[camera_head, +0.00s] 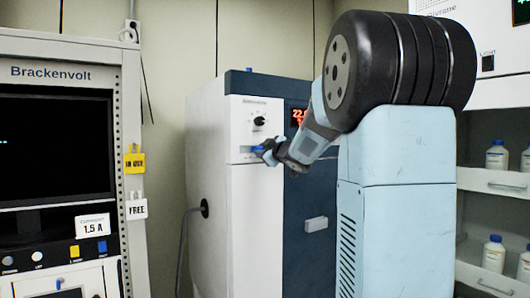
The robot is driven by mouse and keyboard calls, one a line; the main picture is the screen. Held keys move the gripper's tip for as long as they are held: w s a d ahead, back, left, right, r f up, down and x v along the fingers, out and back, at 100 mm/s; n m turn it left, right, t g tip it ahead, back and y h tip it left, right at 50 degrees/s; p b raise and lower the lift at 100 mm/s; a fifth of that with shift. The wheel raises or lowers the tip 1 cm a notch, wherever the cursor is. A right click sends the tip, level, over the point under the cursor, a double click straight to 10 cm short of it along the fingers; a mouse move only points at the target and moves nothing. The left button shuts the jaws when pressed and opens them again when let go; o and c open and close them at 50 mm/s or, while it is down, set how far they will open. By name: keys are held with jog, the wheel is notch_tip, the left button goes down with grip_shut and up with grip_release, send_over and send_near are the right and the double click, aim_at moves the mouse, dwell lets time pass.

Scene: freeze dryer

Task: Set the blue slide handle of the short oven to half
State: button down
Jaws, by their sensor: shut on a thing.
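The short oven (206,173) stands in the middle of the view, a white cabinet with a dark blue door side and a red lit display (298,117). Its white control panel has a black round knob (260,121). Below the knob is a small blue slide handle (258,149), partly hidden by my gripper. My gripper (264,153) is at the slide, shut on the blue slide handle. My arm comes in from the right and covers the right part of the oven. The slide's exact position along its track cannot be told.
A Brackenvolt rack (65,73) with a dark screen stands at the left, with yellow "IN USE" (134,163) and white "FREE" (137,209) tags. Shelves (490,182) with several bottles are at the right. A grey door handle (316,224) sits below my gripper.

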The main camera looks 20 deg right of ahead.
jog(key=shift+d+f, duration=0.1)
jog(key=shift+d, duration=0.15)
jog(key=c, duration=0.9)
grip_release()
jog(key=s, duration=0.4)
jog(key=s+d, duration=0.1)
jog(key=s, duration=0.8)
jog(key=shift+s+d, duration=0.3)
